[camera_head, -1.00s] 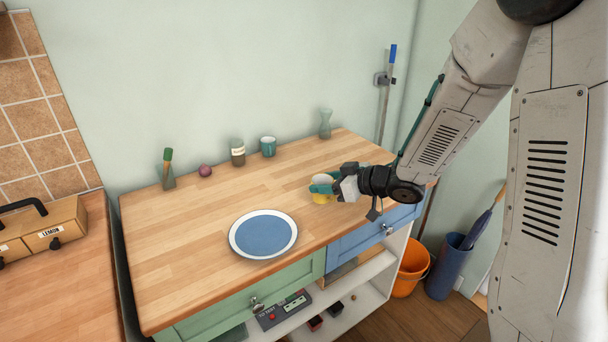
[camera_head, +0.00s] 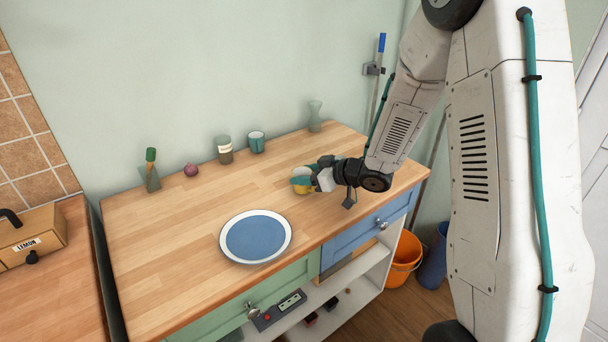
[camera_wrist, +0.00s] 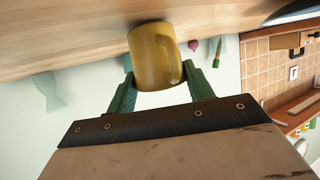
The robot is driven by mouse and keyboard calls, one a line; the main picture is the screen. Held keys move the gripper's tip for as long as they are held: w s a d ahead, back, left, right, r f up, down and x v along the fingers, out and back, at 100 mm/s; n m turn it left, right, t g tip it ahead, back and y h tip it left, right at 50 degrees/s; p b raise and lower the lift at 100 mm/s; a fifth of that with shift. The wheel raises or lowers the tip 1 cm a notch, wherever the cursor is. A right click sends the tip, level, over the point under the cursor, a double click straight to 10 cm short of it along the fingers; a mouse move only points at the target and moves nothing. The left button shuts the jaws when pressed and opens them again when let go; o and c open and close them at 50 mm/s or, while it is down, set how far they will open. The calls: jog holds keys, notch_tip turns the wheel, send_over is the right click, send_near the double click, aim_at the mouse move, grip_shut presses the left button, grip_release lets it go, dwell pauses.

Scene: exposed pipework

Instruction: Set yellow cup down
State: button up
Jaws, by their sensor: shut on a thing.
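The yellow cup (camera_head: 301,185) is at the right part of the wooden counter (camera_head: 180,240), partly hidden behind my gripper in the head view. My gripper (camera_head: 312,174) is shut on it from the right. In the wrist view the yellow cup (camera_wrist: 156,57) sits between the two green fingers (camera_wrist: 160,88), with its handle to the right. The wood shows right beside the cup there. I cannot tell whether its base touches the counter.
A blue plate with a white rim (camera_head: 256,237) lies left of the cup. Along the back stand a teal cup (camera_head: 257,142), a jar (camera_head: 224,150), an onion (camera_head: 190,170), a green-topped item (camera_head: 151,170) and a glass vase (camera_head: 314,116). The counter between them is clear.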

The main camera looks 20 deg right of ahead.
jog(key=shift+f, duration=0.15)
jog(key=o, duration=1)
